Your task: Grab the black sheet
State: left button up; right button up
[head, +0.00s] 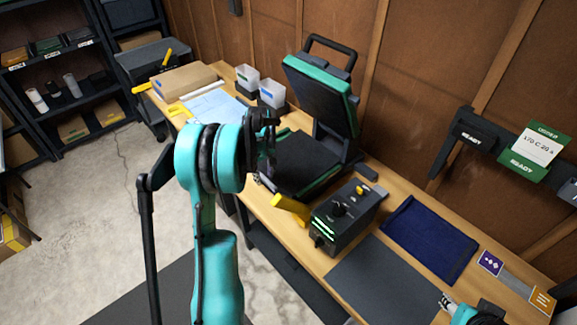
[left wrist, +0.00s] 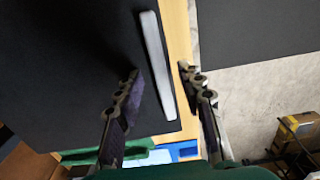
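A flat black sheet (head: 375,283) lies on the wooden bench in front of the control box. Another flat black surface (head: 302,163) lies under the raised lid of the press; I cannot tell whether it is a sheet or the lower plate. My left gripper (head: 267,150) is at the near left edge of the press. In the left wrist view its fingers (left wrist: 158,78) are apart, with a pale grey strip (left wrist: 157,65) on the black surface (left wrist: 70,70) showing between them. Contact cannot be told. My right gripper (head: 465,309) is partly cut off at the lower right, beside the sheet on the bench.
The press lid (head: 322,95) stands open. A control box (head: 347,212) and yellow handle (head: 291,208) are right of my left gripper. A dark blue cloth (head: 430,238) lies behind the bench sheet. White bins (head: 247,78) and a cardboard box (head: 183,80) stand at the back left.

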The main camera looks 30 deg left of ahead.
pick_arm(q)
grip_shut()
jog(key=shift+r, duration=0.2)
